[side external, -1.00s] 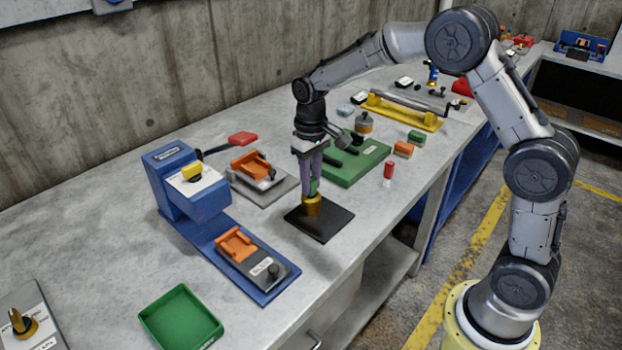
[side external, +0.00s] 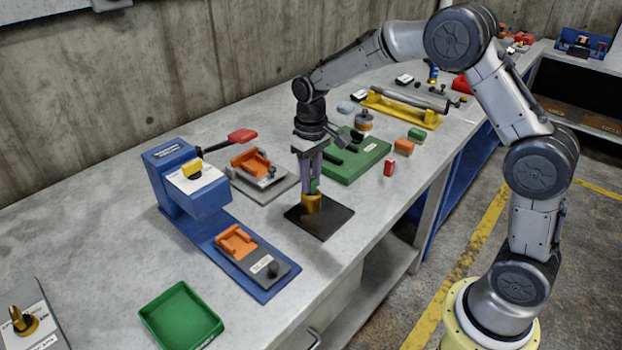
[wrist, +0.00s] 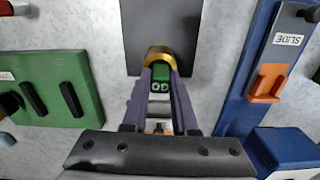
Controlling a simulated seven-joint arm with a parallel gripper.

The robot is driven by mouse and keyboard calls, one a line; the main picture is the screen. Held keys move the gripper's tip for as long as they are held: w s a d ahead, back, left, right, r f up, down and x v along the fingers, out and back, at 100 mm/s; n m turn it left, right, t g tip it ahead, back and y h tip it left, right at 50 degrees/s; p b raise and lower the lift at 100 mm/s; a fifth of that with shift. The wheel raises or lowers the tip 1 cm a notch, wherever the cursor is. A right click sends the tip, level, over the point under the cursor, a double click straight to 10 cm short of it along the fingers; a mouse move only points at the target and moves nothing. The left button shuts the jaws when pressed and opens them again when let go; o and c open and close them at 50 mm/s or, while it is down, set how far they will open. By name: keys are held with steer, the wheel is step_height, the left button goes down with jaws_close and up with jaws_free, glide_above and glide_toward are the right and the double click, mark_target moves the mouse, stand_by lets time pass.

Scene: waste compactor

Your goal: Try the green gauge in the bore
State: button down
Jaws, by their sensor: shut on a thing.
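The green gauge (side external: 313,186) is upright between the fingers of my gripper (side external: 311,184), which is shut on it. It stands right over the brass cylinder (side external: 311,204) with the bore, on a black plate (side external: 335,218). In the wrist view the green gauge (wrist: 160,77) shows its marked end between the fingertips, against the brass rim (wrist: 158,53). The gauge's lower end is hidden, so I cannot tell how deep it sits in the bore.
A blue press (side external: 190,190) with an orange slide (side external: 236,242) stands to the left.

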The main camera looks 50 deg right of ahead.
steer(key=shift+r, duration=0.1)
steer(key=shift+r, duration=0.5)
steer(key=shift+r, duration=0.65)
steer(key=shift+r, duration=0.35)
steer(key=shift+r, duration=1.05)
steer(key=shift+r, duration=0.3)
steer(key=shift+r, duration=0.7)
steer(key=shift+r, duration=0.3)
